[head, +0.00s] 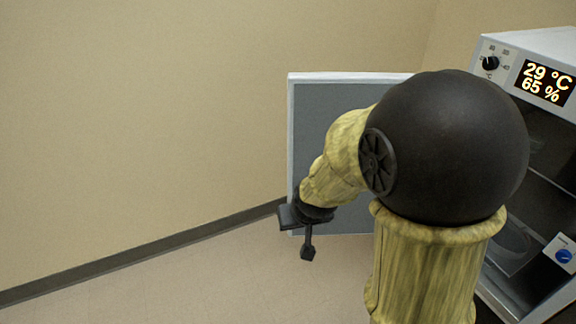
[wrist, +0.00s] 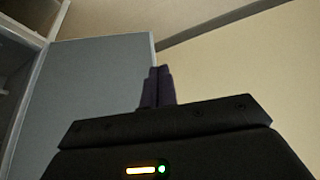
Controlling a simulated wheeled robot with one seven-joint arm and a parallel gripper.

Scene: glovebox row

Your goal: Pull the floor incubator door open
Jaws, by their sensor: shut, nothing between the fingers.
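The floor incubator (head: 546,45) stands at the right, with a lit display reading 29 °C and 65 %. Its door (head: 310,130), a grey panel with a pale rim, stands swung wide open to the left of the dark opening. In the wrist view the door (wrist: 85,95) fills the left half, and part of the incubator (wrist: 25,38) shows at the far left. My gripper (head: 307,253) is at the door's lower left edge in the head view. Its fingers (wrist: 157,85) are together and empty, overlapping the door's free edge in the picture; I cannot tell whether they touch it.
Shelves (head: 548,175) show inside the incubator. A dial (head: 490,63) is beside the display, and a blue knob (head: 564,256) is low at the right. A beige wall (head: 150,100) with a dark baseboard (head: 150,252) runs behind. The floor (head: 180,290) at the left is clear.

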